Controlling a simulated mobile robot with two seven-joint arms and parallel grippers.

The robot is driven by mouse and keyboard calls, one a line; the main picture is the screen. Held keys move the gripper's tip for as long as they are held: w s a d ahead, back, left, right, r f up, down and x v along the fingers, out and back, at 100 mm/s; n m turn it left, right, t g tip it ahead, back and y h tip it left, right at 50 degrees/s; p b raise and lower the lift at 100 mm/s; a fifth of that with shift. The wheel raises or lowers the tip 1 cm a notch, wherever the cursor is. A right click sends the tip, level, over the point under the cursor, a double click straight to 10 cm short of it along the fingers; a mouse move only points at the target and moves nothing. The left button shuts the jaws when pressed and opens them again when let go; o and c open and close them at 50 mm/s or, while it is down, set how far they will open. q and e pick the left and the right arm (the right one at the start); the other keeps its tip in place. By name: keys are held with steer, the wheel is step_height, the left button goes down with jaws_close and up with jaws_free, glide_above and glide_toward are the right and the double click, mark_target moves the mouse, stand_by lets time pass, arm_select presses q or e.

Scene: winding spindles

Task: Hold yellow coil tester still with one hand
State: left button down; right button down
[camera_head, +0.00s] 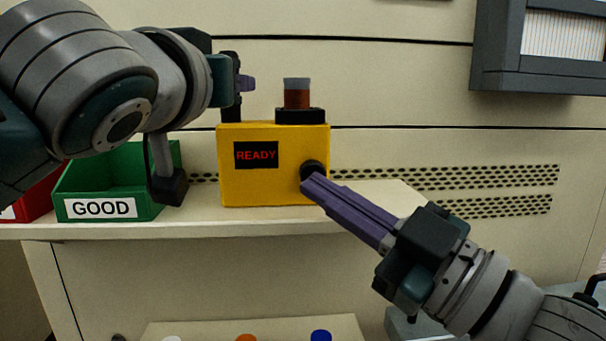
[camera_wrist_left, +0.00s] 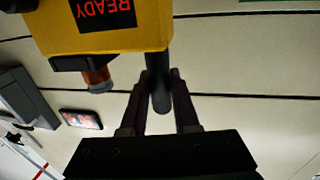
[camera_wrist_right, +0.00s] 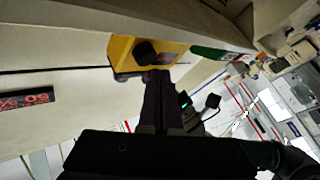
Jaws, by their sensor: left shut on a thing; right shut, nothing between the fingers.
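The yellow coil tester (camera_head: 273,142) stands upright on the shelf, its dark display reading READY in red. A copper-coloured coil (camera_head: 297,98) with a grey top sits in its black holder. My left gripper (camera_head: 243,84) is shut on the black upright post (camera_wrist_left: 160,88) at the tester's left side; in the left wrist view the fingers flank this post. My right gripper (camera_head: 312,184) is shut and empty, its purple fingertips at the black round knob (camera_wrist_right: 145,52) on the tester's front right. Whether they touch the knob is unclear.
A green bin (camera_head: 123,176) labelled GOOD stands left of the tester, with a red bin (camera_head: 36,197) beyond it, partly hidden by my left arm. The shelf (camera_head: 375,192) is clear right of the tester. Coloured round tops show on a lower surface (camera_head: 280,331).

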arm_select(q)
steer(key=shift+f, duration=0.2)
arm_select(e)
steer(key=shift+w, duration=0.1)
steer(key=shift+w, duration=0.3)
steer(key=shift+w, duration=0.5)
stand_by(0.5)
steer(key=shift+s, duration=0.95)
steer(key=shift+s, duration=2.5)
arm_select(q)
steer(key=c, duration=0.6)
jaws_free()
steer(key=shift+r, duration=0.15)
